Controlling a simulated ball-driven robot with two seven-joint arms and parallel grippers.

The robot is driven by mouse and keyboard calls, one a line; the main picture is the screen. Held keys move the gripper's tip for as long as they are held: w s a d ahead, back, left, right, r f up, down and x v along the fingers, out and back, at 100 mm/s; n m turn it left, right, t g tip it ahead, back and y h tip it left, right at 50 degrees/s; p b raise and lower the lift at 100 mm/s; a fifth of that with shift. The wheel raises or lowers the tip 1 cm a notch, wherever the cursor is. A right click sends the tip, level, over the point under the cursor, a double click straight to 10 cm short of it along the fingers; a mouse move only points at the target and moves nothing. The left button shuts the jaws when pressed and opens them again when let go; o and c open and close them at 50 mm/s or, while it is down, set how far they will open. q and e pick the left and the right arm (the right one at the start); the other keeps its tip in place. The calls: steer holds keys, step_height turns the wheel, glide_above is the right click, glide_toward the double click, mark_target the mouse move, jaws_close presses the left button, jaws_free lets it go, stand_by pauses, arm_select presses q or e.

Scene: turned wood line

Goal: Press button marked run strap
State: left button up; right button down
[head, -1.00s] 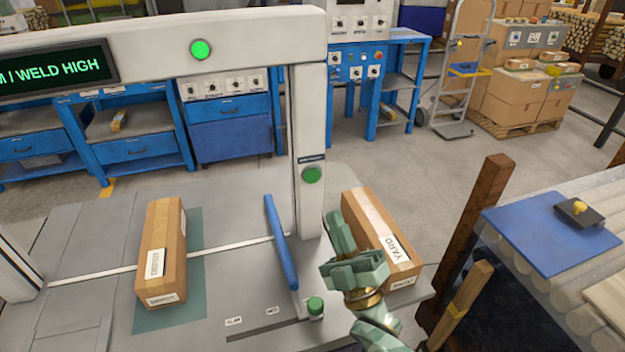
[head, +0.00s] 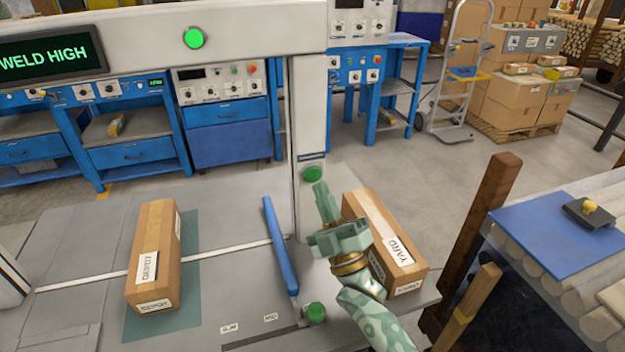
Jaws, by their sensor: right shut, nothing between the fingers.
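A round green button (head: 313,174) sits on the right post of the white strapping arch, under a small dark label too small to read. My right gripper (head: 322,190) is shut and empty, with its fingertips pointing up just below that button. I cannot tell whether they touch it. Another green knob (head: 315,313) stands low on the machine table near the small printed labels. A round green lamp or button (head: 194,38) is on the arch's top beam. The display (head: 50,55) reads "WELD HIGH". My left gripper is not in view.
A long carton (head: 154,255) lies on the teal mat at left. Another carton marked YARD (head: 388,240) lies right of the post, partly behind my right arm. Wooden posts and a roller conveyor are at right.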

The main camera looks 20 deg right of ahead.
steer(key=shift+w, duration=0.55)
stand_by(1.7)
steer(key=shift+w+b, duration=0.3)
steer(key=shift+w, duration=0.1)
steer(key=shift+w, duration=0.35)
stand_by(0.5)
steer(key=shift+s, duration=0.85)
